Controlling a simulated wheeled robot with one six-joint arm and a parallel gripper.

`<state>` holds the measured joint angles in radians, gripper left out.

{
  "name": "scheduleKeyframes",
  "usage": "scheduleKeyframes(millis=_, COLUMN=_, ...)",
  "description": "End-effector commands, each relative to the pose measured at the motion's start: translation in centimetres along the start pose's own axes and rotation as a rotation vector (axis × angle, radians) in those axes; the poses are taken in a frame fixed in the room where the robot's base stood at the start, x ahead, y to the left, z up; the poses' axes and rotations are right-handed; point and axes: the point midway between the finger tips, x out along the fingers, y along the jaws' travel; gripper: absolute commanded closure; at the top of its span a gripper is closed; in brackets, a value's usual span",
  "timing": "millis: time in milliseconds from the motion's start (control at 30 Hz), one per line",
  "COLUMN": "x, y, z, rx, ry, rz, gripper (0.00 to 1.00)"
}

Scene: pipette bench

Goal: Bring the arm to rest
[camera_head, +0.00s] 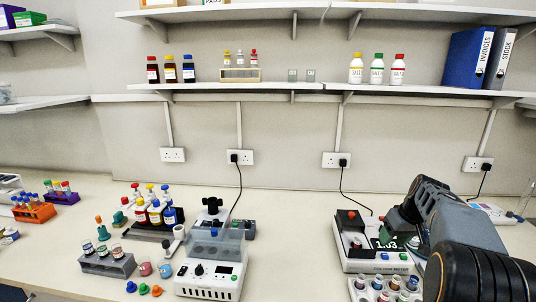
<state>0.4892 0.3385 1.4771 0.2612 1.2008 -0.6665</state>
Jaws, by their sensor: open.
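My arm (466,232) reaches in from the lower right corner, bent over the right part of the bench. My gripper (397,236) is at its far end, just above the white device with a display (372,262). The gripper is open and no held object shows. Its fingers are small and partly hidden by the arm and wrist, so I cannot tell whether they touch the device.
A rack of small capped vials (384,290) stands in front of the device, close to my arm. A white machine with a clear cover (212,262), a grey tube rack (106,265) and colored bottles stand left. The bench (290,230) between is clear. A shelf (310,88) runs above.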

Motion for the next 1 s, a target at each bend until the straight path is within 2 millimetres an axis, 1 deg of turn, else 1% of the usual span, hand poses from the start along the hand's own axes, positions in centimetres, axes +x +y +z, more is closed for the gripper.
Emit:
scheduleKeyframes(millis=167, x=0.6, y=-4.1, z=3.7, rx=0.157, ry=-0.032, rz=0.054, gripper=0.47)
scheduleKeyframes(millis=267, x=0.8, y=-7.8, z=6.9, rx=0.235, ry=-0.035, rz=0.099, gripper=0.47)
scheduleKeyframes(millis=300, x=1.0, y=-9.5, z=8.5, rx=0.258, ry=-0.032, rz=0.117, gripper=0.47)
scheduleKeyframes(millis=333, x=1.1, y=-10.7, z=9.7, rx=0.271, ry=-0.029, rz=0.129, gripper=0.47)
scheduleKeyframes(millis=400, x=1.3, y=-13.2, z=12.4, rx=0.281, ry=-0.014, rz=0.153, gripper=0.47)
scheduleKeyframes(millis=500, x=1.6, y=-15.9, z=15.8, rx=0.258, ry=0.009, rz=0.173, gripper=0.47)
scheduleKeyframes(millis=600, x=1.8, y=-18.0, z=18.3, rx=0.198, ry=0.031, rz=0.179, gripper=0.47)
scheduleKeyframes(millis=700, x=1.6, y=-19.4, z=19.8, rx=0.141, ry=0.053, rz=0.176, gripper=0.47)
scheduleKeyframes(millis=733, x=1.5, y=-19.8, z=20.0, rx=0.129, ry=0.063, rz=0.173, gripper=0.47)
scheduleKeyframes(millis=900, x=0.2, y=-21.1, z=19.9, rx=0.077, ry=0.119, rz=0.162, gripper=0.47)
scheduleKeyframes(millis=1000, x=0.1, y=-21.4, z=19.9, rx=0.064, ry=0.123, rz=0.158, gripper=0.47)
